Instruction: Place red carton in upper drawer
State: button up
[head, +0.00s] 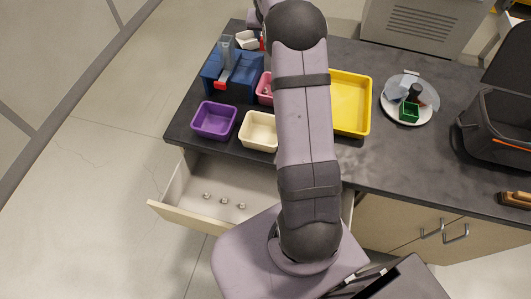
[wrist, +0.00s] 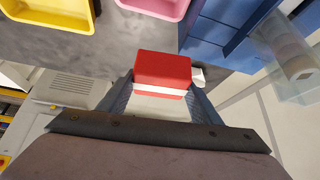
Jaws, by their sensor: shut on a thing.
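The red carton (wrist: 162,68), with a white band along its lower side, is between the two fingers of my gripper (wrist: 160,88) in the wrist view. The gripper is shut on it. In the head view a small red patch of the carton (head: 262,43) shows at the far edge of the worktop, beside my arm; my arm hides most of the gripper there. The upper drawer (head: 180,216) is pulled out below the front edge of the worktop. Several small metallic pieces lie on its floor, and my arm covers its right part.
Purple (head: 214,120), cream (head: 258,131), pink (head: 264,88) and yellow (head: 351,103) bins stand on the dark worktop (head: 390,160). A blue block (head: 230,78) with a clear upright part is at left. A round plate (head: 425,118) with small items and a dark machine (head: 500,120) are at right.

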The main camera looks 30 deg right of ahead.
jog(key=s+a+r+n+t+y+p, duration=0.1)
jog(key=s+a+r+n+p, duration=0.2)
jog(key=a, duration=0.4)
jog(key=s+a+r+y+p, duration=0.1)
jog(key=s+a+r+p, duration=0.3)
jog(key=a+r+p, duration=0.15)
jog(key=s+a+n+y+p, duration=0.25)
jog(key=s+a+n, duration=0.25)
jog(key=s+a, duration=0.8)
jog(key=s+d+f+n+g+y, duration=0.1)
jog(key=s+d+f+n+y, duration=0.25)
jog(key=s+f+n, duration=0.45)
jog(key=s+d+f+n+g+y, duration=0.2)
jog(key=s+d+f+n, duration=0.15)
jog(key=s+f, duration=0.85)
notch_tip(320, 180, down, 16)
jog(key=m+t+h+b, duration=0.3)
jog(key=m+b, duration=0.2)
jog(key=m, duration=0.2)
jog(key=shift+w+a+f+h+b, duration=0.15)
jog(key=shift+w+f+h+b, duration=0.05)
jog(key=shift+w+h+b, duration=0.15)
